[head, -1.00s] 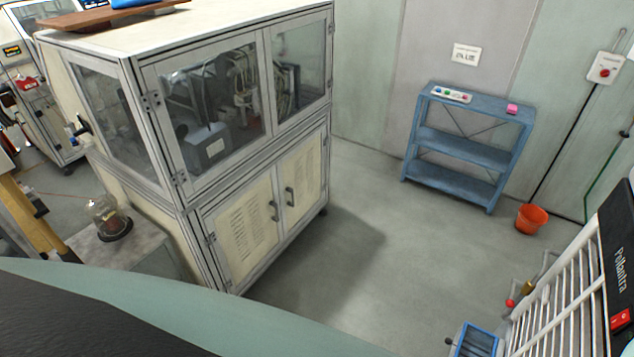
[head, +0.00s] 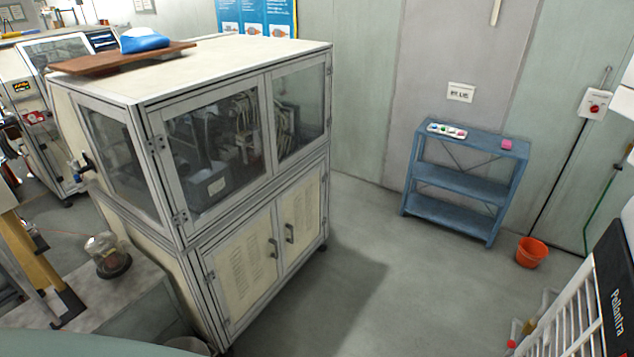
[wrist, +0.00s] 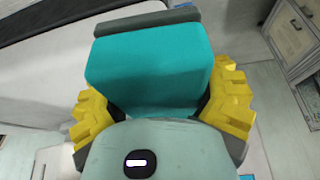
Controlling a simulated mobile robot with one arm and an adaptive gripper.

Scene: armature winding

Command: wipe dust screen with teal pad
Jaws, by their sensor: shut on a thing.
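My gripper (wrist: 165,105) has yellow ridged fingers and is shut on the teal pad (wrist: 150,62) in the wrist view. The pad is a teal block with a dark grey strip along its far edge. One finger is on each side of it. A pale surface lies beyond and below the pad. I cannot make out which surface is the dust screen. In the head view neither my gripper nor the teal pad shows.
A machine cabinet (head: 235,235) with glass windows fills the left middle. A blue shelf (head: 465,178) stands at the far wall with an orange bucket (head: 531,252) beside it. A glass dome (head: 107,252) sits at lower left. The floor between cabinet and shelf is clear.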

